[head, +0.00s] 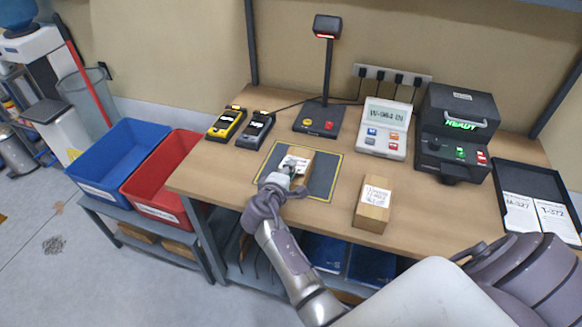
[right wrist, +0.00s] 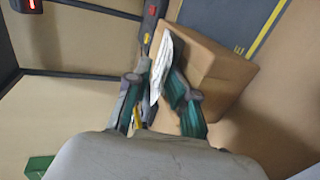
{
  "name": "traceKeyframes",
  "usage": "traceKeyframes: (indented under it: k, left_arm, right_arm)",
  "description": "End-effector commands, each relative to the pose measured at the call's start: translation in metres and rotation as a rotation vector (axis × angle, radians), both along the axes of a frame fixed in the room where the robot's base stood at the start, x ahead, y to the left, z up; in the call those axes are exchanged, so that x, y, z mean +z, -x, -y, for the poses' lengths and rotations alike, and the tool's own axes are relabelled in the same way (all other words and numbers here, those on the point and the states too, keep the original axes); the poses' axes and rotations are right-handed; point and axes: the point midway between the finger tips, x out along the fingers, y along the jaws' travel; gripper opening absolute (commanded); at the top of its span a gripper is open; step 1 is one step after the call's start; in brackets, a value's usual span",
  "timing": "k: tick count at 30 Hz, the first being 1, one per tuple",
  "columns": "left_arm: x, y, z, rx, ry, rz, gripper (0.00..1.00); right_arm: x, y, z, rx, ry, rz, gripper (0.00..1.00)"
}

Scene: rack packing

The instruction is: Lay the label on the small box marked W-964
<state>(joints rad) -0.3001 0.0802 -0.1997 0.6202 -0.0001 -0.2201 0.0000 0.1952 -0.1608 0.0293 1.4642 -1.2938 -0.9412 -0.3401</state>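A small brown box (head: 305,170) sits on the dark yellow-edged mat (head: 322,185) on the bench; no marking on it is legible. My right gripper (head: 287,176) is at the box's left front side, with a white printed label (head: 296,161) at its fingertips. In the right wrist view the label (right wrist: 164,66) stands between the two teal fingers (right wrist: 160,95), close against the box (right wrist: 205,65). I cannot tell whether it touches the box. The display unit (head: 385,125) reads W-964 IN. My left gripper is not in view.
Another labelled box (head: 373,205) stands right of the mat. A scanner stand (head: 318,118), two handheld devices (head: 240,126) and a black printer marked READY (head: 455,130) line the back. A tray (head: 510,180) holds labels at right. Blue (head: 110,188) and red (head: 150,200) bins stand left.

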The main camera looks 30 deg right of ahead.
Motion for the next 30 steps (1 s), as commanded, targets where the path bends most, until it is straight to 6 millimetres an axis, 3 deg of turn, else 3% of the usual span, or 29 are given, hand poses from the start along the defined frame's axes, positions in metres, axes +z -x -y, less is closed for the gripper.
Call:
traceKeyframes:
  k: [10, 11, 16, 30]
  left_arm:
    - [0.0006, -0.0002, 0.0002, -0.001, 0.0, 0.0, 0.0]
    - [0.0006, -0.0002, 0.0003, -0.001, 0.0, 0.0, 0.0]
    - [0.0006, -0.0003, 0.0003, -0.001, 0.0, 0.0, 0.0]
    - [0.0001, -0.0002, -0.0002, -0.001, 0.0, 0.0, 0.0]
  right_arm:
    - [-0.0042, 0.0056, -0.006, 0.0, -0.006, -0.007, 0.29]
    - [-0.0042, 0.0056, -0.006, 0.0, -0.006, -0.007, 0.24]
    - [-0.0045, 0.0055, -0.0059, 0.0, -0.005, -0.008, 0.53]
    - [-0.0085, 0.0071, -0.0062, -0.001, -0.01, -0.015, 0.54]
